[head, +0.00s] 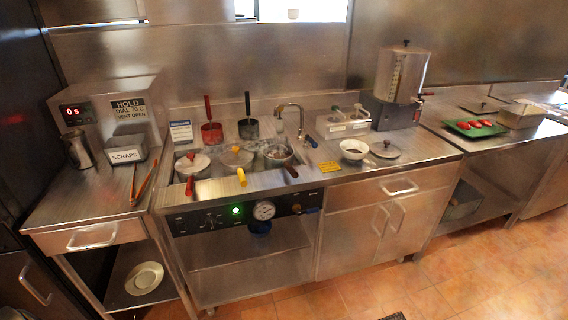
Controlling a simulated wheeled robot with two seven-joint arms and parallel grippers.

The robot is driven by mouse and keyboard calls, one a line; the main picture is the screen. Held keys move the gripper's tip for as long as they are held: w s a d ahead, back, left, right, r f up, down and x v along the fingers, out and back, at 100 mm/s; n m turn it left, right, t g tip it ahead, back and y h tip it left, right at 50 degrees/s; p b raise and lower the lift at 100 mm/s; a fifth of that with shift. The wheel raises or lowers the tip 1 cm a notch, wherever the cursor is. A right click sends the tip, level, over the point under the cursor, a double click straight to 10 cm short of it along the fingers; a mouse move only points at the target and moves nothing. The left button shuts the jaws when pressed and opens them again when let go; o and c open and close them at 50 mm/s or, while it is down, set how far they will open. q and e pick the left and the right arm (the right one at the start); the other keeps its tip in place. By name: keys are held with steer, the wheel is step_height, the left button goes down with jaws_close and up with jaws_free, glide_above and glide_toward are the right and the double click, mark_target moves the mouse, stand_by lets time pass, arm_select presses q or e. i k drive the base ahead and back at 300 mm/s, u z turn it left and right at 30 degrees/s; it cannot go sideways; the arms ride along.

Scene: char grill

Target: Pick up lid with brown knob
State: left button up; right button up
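A round steel lid (386,150) lies flat on the counter right of a white bowl; its small knob looks dark reddish-brown. A second lid (190,164) covers the red-handled pot at the front left of the sunken well, and its knob also looks dark or reddish. A third lid (236,158) covers the yellow-handled pot beside it, with a small, pale or yellowish-brown knob. The knob colours are too small to tell apart surely. Neither of my grippers is in view.
A white bowl (354,150) sits just left of the loose lid. A tall steel urn (402,74) stands behind it. Tongs (144,184) lie on the left counter near a scraps bin (128,147). A green tray (474,128) holds red items at right. Counter front near the lid is clear.

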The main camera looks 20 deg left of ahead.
mark_target(385, 148)
steer(key=u, duration=0.8)
steer(key=i, duration=1.35)
steer(key=z, duration=0.2)
